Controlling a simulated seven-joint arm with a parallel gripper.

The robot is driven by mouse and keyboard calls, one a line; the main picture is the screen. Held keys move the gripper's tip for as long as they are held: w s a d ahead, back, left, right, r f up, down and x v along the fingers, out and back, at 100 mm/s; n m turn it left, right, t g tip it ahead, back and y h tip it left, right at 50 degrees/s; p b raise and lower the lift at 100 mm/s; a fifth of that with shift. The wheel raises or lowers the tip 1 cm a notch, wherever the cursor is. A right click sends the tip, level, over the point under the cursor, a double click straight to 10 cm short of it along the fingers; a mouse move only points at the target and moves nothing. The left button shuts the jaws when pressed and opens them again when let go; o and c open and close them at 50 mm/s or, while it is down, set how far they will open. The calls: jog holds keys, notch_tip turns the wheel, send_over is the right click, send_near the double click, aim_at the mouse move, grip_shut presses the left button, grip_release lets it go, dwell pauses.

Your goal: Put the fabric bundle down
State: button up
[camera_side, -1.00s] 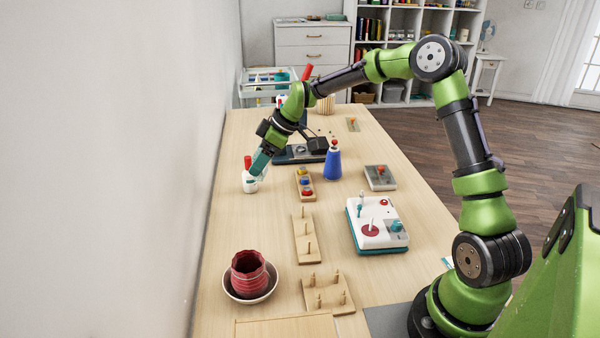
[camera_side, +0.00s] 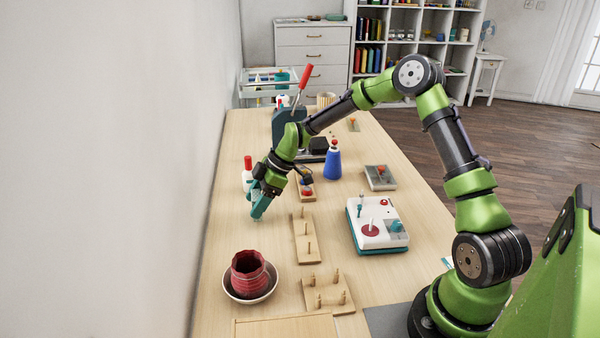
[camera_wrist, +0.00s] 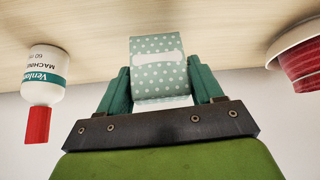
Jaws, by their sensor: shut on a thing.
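The fabric bundle (camera_wrist: 158,70) is a folded grey-green block with white dots and a pale band. In the wrist view it sits between the two teal fingers of my gripper (camera_wrist: 161,84), which are shut on it from both sides. In the side view my gripper (camera_side: 259,206) points down at the left of the table, close to the tabletop. The bundle is hard to tell from the teal fingers there. I cannot tell whether it touches the table.
A white bottle with a red cap (camera_side: 248,178) stands just behind my gripper; it also shows in the wrist view (camera_wrist: 47,75). A red pot (camera_side: 248,274) in a bowl is in front. Wooden peg racks (camera_side: 305,240) stand to the right. Bare table lies between bottle and pot.

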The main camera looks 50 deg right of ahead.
jog(key=shift+f, duration=0.6)
jog(key=shift+f, duration=0.15)
jog(key=o, duration=1)
jog(key=v, duration=1.2)
jog(key=s+a+r+m+t+h, duration=0.1)
jog(key=s+a+r+m, duration=0.2)
jog(key=s, duration=0.5)
jog(key=s+a+r+m+t+h, duration=0.1)
jog(key=s+a+r+m, duration=0.3)
jog(key=s+m, duration=0.3)
jog(key=s+a+r+m+t+h, duration=0.1)
jog(key=s+a+r+m, duration=0.2)
jog(key=s, duration=0.6)
jog(key=shift+s+a+r+m, duration=0.1)
jog(key=shift+s+r+m, duration=0.1)
jog(key=shift+r+m, duration=0.35)
jog(key=shift+s+a+r+m, duration=0.1)
jog(key=shift+s+r+m, duration=0.05)
jog(key=shift+r+m, duration=0.35)
